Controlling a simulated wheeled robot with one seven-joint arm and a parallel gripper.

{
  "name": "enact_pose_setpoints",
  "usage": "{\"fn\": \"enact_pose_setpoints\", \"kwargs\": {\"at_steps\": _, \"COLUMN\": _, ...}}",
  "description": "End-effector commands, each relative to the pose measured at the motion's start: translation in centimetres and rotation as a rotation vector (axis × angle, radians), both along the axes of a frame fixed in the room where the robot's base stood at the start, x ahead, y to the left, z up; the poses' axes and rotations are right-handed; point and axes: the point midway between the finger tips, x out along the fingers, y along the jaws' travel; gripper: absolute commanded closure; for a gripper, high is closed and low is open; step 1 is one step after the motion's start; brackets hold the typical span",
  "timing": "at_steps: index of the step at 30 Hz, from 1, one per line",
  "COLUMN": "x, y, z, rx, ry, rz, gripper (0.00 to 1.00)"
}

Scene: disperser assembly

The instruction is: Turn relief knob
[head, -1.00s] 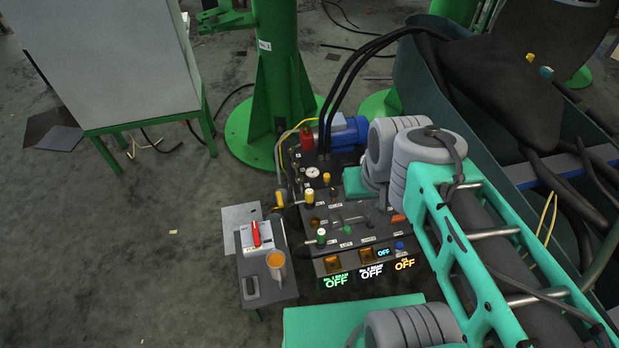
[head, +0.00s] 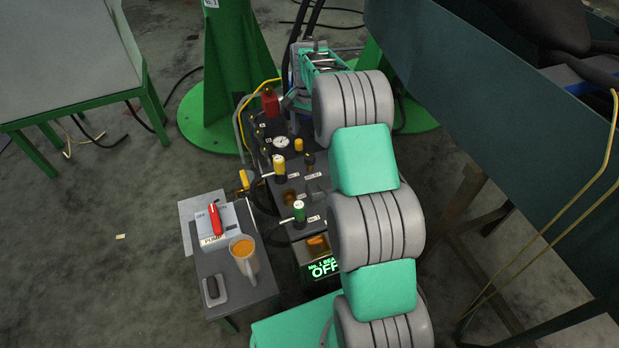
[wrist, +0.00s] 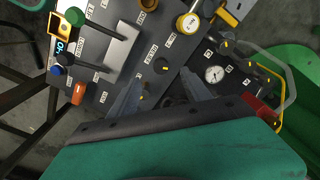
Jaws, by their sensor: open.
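The control panel (head: 290,190) stands below my arm, which covers its right side in the head view. In the wrist view, a small dark knob (wrist: 162,67) sits on the panel near a white label too small to read surely; it may be the relief knob. A dark knob (head: 309,160) also shows beside my arm in the head view. I see nothing held. The fingers are not clearly visible in the head view.
A yellow-topped knob (wrist: 187,22) and a pressure gauge (wrist: 214,74) are near the fingers. A green knob (head: 299,210) stands at the panel's front. A green column (head: 232,80) rises behind.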

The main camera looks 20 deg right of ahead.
Motion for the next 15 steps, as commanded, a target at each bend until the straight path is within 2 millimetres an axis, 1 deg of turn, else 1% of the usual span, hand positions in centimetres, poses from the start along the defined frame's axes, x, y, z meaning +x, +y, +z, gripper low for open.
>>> {"fn": "enact_pose_setpoints", "kwargs": {"at_steps": 1, "x": 0.8, "y": -0.7, "z": -3.7, "rx": 0.002, "ry": 0.007, "rz": -0.03, "gripper": 0.44}}
{"fn": "enact_pose_setpoints", "kwargs": {"at_steps": 3, "x": 1.3, "y": -1.3, "z": -5.5, "rx": 0.004, "ry": 0.015, "rz": -0.062, "gripper": 0.44}}
{"fn": "enact_pose_setpoints", "kwargs": {"at_steps": 8, "x": 1.6, "y": -1.6, "z": -6.9, "rx": 0.005, "ry": 0.021, "rz": -0.081, "gripper": 0.44}}
{"fn": "enact_pose_setpoints", "kwargs": {"at_steps": 11, "x": 1.5, "y": -1.6, "z": -8.4, "rx": 0.005, "ry": 0.022, "rz": -0.08, "gripper": 0.44}}
{"fn": "enact_pose_setpoints", "kwargs": {"at_steps": 15, "x": 1.4, "y": -1.6, "z": -11.3, "rx": 0.005, "ry": 0.023, "rz": -0.079, "gripper": 0.44}}
